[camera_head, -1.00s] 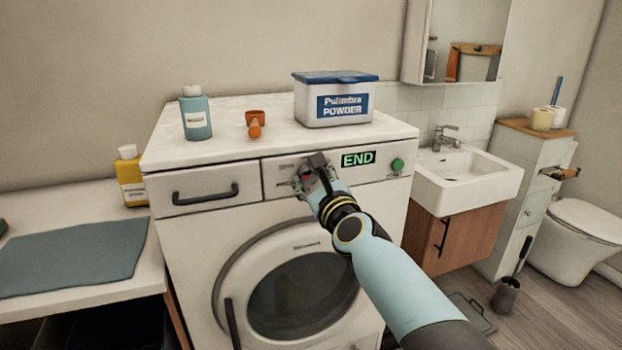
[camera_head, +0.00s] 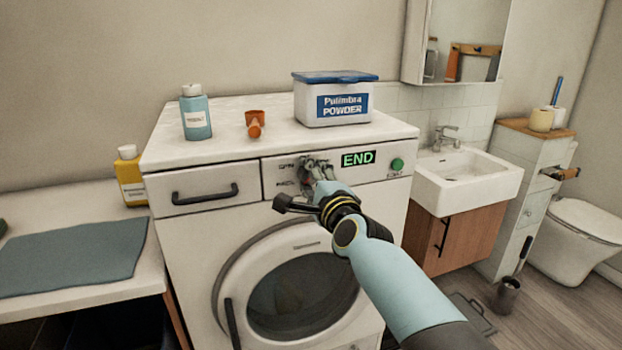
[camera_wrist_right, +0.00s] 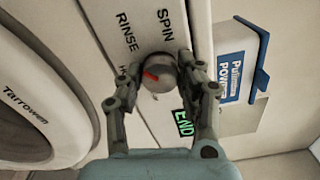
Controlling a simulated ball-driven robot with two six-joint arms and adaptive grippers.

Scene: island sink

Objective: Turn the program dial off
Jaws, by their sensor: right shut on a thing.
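The program dial (camera_wrist_right: 160,75) is a round grey knob with a red pointer mark on the washing machine's front panel. In the right wrist view, the words SPIN and RINSE are printed beside it, with another label partly hidden. The red mark slants toward the side of RINSE; I cannot tell the exact setting. My right gripper (camera_head: 317,168) is at the panel, left of the green END display (camera_head: 358,158). Its two fingers (camera_wrist_right: 159,78) are shut on the dial from opposite sides. In the head view the gripper mostly hides the dial. My left gripper is out of view.
The washing machine (camera_head: 215,225) has a drawer handle (camera_head: 205,194) left of the dial and a green button (camera_head: 397,164) right of it. A powder box (camera_head: 333,98), a blue bottle (camera_head: 195,115) and an orange scoop (camera_head: 254,120) stand on top. A sink (camera_head: 465,180) is at right.

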